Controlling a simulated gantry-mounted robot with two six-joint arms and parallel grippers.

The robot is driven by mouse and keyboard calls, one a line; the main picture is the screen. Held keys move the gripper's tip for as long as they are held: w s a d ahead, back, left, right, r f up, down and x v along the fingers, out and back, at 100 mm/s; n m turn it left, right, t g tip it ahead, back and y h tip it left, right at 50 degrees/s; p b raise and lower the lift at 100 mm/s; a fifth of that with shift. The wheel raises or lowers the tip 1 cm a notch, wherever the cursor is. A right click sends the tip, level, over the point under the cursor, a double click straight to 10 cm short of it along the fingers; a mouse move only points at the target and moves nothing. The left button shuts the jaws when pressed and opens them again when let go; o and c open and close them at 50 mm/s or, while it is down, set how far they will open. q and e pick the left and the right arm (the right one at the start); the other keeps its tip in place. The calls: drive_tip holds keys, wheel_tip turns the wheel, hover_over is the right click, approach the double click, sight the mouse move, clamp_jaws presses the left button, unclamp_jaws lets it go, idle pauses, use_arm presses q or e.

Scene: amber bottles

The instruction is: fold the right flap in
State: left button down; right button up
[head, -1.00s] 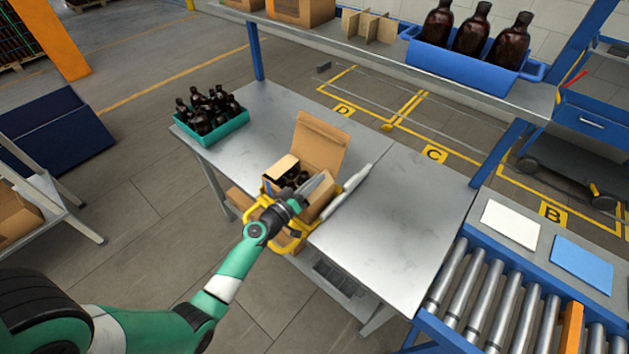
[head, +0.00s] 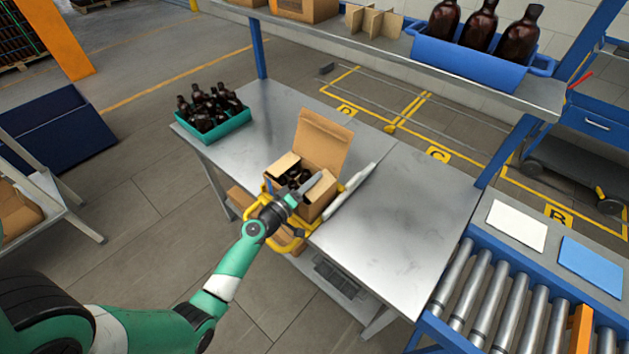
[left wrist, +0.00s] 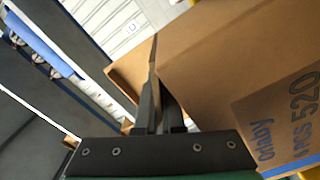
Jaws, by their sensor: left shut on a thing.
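The open cardboard box (head: 316,200) stands on the grey table with dark bottles (head: 296,178) inside. Its tall back flap (head: 322,138) stands up, and a left flap (head: 284,165) shows at the left edge. In the left wrist view, the gripper (left wrist: 160,112) is shut on the right flap (left wrist: 153,68), seen nearly edge-on beside the printed box wall (left wrist: 240,75). The head view hides much of this flap behind the gripper. My right gripper is in neither view.
A yellow frame (head: 286,243) surrounds the box's front. A teal crate of bottles (head: 226,128) stands at the table's back left. White material (head: 347,203) lies right of the box. The table's right part (head: 400,230) is clear. A shelf with a blue bottle bin (head: 470,62) hangs above.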

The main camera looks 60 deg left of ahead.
use_arm(q)
drive_tip(key=c, duration=1)
unclamp_jaws()
